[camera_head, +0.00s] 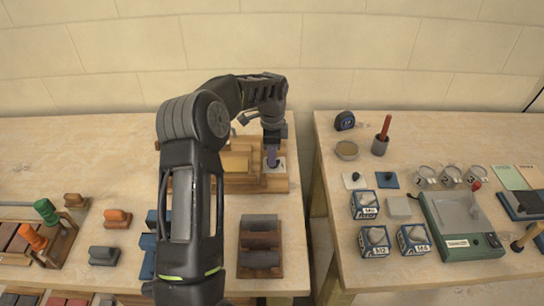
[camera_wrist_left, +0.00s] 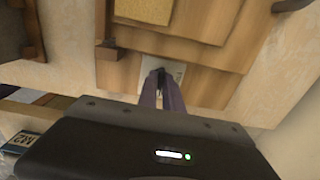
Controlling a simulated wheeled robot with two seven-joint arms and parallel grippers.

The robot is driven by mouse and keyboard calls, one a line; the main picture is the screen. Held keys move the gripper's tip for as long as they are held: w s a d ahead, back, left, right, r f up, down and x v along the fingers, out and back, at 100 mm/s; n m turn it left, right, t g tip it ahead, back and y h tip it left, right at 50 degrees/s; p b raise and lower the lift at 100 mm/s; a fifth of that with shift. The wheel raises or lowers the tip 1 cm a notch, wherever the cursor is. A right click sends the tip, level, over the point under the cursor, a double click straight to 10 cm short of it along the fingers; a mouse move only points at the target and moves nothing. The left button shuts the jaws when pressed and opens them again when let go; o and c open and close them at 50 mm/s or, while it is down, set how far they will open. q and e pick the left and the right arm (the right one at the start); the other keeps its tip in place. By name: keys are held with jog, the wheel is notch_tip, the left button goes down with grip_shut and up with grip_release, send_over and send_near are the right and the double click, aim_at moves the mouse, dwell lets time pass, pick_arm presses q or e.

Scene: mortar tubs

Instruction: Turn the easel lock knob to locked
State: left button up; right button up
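The wooden easel (camera_head: 235,185) stands at the right end of the left table, with a yellowish panel on it. A pale plate (camera_head: 280,169) on its right part bears a small dark knob, which also shows in the left wrist view (camera_wrist_left: 160,74). My left gripper (camera_head: 271,158) points down at the plate from above. Its purple fingers (camera_wrist_left: 161,85) are close together, with their tips at the knob and the knob between them. The fingers partly hide the knob, and its lock marking cannot be read. My right gripper is out of view.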

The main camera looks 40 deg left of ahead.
pick_arm(q)
jog(key=o, duration=0.4)
jog(key=shift+o, duration=0.2)
notch_tip(320, 180, up, 8)
jog(key=shift+f+b, duration=0.1)
jog(key=shift+b, duration=0.6)
